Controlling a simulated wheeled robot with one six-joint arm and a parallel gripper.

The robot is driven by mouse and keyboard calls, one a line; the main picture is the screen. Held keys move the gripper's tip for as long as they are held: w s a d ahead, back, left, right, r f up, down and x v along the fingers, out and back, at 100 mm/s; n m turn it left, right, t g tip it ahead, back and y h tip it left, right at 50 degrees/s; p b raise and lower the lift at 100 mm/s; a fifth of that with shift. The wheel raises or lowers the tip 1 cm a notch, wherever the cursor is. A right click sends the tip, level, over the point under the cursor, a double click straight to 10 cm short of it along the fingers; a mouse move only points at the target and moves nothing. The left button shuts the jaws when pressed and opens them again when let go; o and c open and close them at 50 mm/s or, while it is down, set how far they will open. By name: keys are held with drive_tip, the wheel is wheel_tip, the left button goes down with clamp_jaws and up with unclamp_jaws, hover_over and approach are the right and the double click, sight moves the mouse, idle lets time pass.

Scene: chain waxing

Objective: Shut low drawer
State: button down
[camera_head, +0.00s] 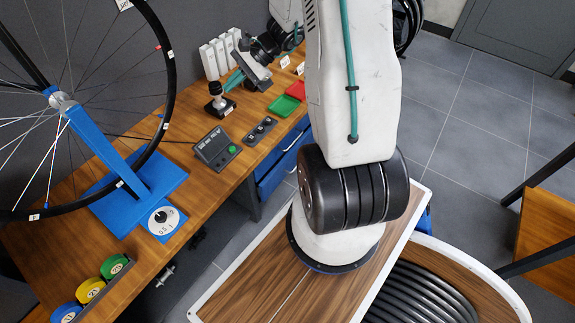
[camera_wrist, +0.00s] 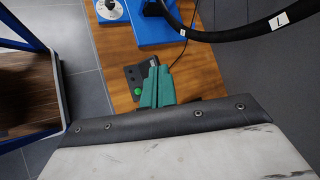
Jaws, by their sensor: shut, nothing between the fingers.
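Blue drawers sit under the right end of the wooden bench, partly hidden behind my arm. The upper drawer front (camera_head: 286,150) has a pale handle. The low drawer (camera_head: 270,182) shows as a blue front just below it; I cannot tell how far out it stands. My gripper (camera_head: 233,82) is above the bench top, near the black joystick, well away from the drawers. Its teal fingers are shut together and empty, as the wrist view (camera_wrist: 157,72) also shows. The drawers are not seen in the wrist view.
The wooden bench (camera_head: 215,180) holds a control box (camera_head: 217,148) with a green button, a joystick (camera_head: 217,102), white blocks (camera_head: 215,60), a green tray (camera_head: 284,106) and a red tray (camera_head: 297,90). A wheel (camera_head: 168,110) stands on a blue stand (camera_head: 125,190). Grey floor (camera_head: 470,125) is free at right.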

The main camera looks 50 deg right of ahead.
drive_tip(key=d+f+m+t+h, duration=0.1)
drive_tip(key=d+f+m+t, duration=0.1)
drive_tip(key=d+f+m, duration=0.5)
drive_tip(key=m+t+h, duration=0.2)
hover_over(283, 166)
drive_tip(key=a, duration=0.3)
wheel_tip(283, 166, down, 13)
drive_tip(key=s+d+f+m+h, duration=0.2)
drive_tip(key=s+f+m, duration=0.4)
drive_tip(key=f, duration=0.6)
drive_tip(key=s+d+f+m+h, duration=0.2)
drive_tip(key=s+f+m+h, duration=0.15)
drive_tip(key=s+f, duration=0.65)
drive_tip(key=shift+g+y, duration=0.25)
drive_tip(key=shift+g, duration=0.05)
drive_tip(key=shift+w+r+x, duration=0.3)
drive_tip(key=shift+x, duration=2.3)
drive_tip(key=shift+w+r+x, duration=0.35)
drive_tip(key=shift+x, duration=2.3)
drive_tip(key=shift+w+r+x, duration=0.3)
drive_tip(key=shift+x, duration=2.3)
drive_tip(key=shift+a, duration=0.1)
drive_tip(key=shift+w, duration=0.1)
